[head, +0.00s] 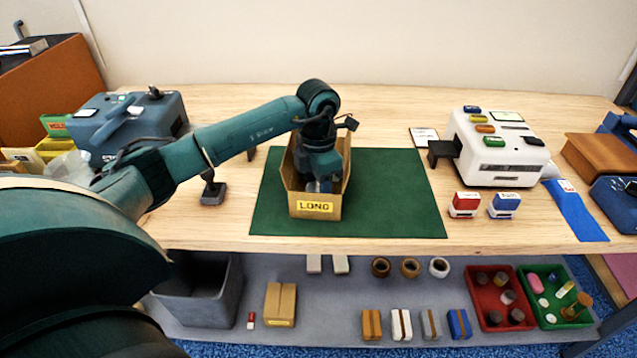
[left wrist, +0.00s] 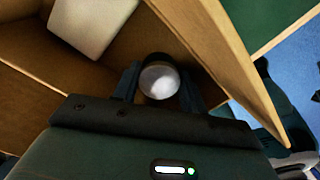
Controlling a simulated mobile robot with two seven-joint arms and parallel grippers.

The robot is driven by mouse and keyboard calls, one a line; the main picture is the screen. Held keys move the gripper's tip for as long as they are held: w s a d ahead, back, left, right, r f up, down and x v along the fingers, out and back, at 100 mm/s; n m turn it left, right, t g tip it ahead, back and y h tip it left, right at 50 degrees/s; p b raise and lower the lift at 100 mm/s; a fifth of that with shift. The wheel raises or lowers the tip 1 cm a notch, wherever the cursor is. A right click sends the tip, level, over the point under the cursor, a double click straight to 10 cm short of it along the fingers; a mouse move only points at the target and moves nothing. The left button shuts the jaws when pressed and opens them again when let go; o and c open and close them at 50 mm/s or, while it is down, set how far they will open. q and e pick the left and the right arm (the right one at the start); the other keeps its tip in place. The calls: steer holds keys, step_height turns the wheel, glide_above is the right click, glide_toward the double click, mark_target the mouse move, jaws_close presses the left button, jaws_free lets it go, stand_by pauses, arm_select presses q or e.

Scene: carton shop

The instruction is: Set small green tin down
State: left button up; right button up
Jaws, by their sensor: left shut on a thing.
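My left gripper (head: 320,186) reaches down inside the long open carton (head: 296,207) with the LONG label, which stands on the green mat (head: 400,200). In the left wrist view its fingers (left wrist: 158,88) are shut on a small round tin (left wrist: 158,80). Only the tin's pale grey round end and dark side show, so I cannot make out its green. The tin is between the carton walls (left wrist: 222,55), close to one of them. I cannot tell whether it touches the carton floor. A white block-like thing (left wrist: 95,22) also lies in the carton. My right gripper is not in view.
A white machine (head: 495,150) stands right of the mat, with a red stamp (head: 464,205) and a blue stamp (head: 504,206) before it. A grey-blue machine (head: 130,120) stands left. The mat's right part is clear. A lower shelf holds a grey bin (head: 205,300) and trays.

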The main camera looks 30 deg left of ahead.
arm_select(q)
steer(key=shift+f, duration=0.1)
steer(key=o, duration=0.7)
step_height(320, 180, up, 12)
steer(key=shift+r+b, duration=0.2)
steer(key=shift+b, duration=0.45)
